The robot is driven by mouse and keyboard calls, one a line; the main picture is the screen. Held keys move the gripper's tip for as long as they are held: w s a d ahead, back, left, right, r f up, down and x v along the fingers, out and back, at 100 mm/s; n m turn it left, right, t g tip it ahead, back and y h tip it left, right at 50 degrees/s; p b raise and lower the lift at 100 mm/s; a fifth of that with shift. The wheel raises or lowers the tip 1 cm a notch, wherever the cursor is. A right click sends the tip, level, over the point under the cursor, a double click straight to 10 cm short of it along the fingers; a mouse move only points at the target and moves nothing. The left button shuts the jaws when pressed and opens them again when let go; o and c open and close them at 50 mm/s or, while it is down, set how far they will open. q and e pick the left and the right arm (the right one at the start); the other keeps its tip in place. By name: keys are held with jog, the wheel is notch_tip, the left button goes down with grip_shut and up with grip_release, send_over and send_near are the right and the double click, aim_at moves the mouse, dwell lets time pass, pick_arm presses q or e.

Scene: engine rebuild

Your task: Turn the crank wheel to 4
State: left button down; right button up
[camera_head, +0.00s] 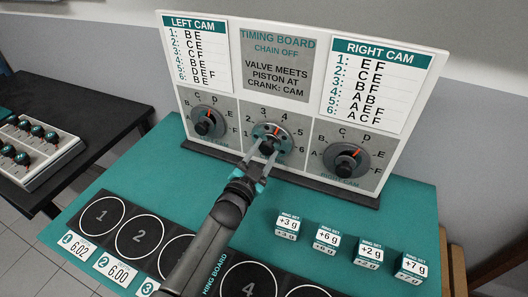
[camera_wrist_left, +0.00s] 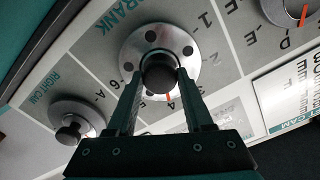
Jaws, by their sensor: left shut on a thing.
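The crank wheel (camera_head: 284,137) is a silver disc with a dark knob, in the middle of the timing board's lower row. Numbers 1 to 6 run around it. My left gripper (camera_head: 266,148) is shut on the dark knob (camera_wrist_left: 158,72) at the wheel's centre. The left wrist view shows both fingers against the knob's sides and the silver disc (camera_wrist_left: 187,48) around it. The wheel's orange mark (camera_wrist_left: 168,97) lies beside the 4; in the head view it points up and right, towards the 4. My right gripper is not in view.
The left cam dial (camera_head: 204,124) and right cam dial (camera_head: 342,162) flank the wheel on the timing board (camera_head: 225,70). Several small weight boxes stand on the teal table (camera_head: 400,215) at right.

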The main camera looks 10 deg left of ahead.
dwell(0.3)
pick_arm(q)
jog(key=shift+c, duration=1.5)
grip_release()
jog(key=shift+s, duration=0.1)
jog(key=s+a+p, duration=0.1)
jog(key=s+a, duration=0.2)
jog(key=s, duration=1.1)
jog(key=shift+s, duration=0.4)
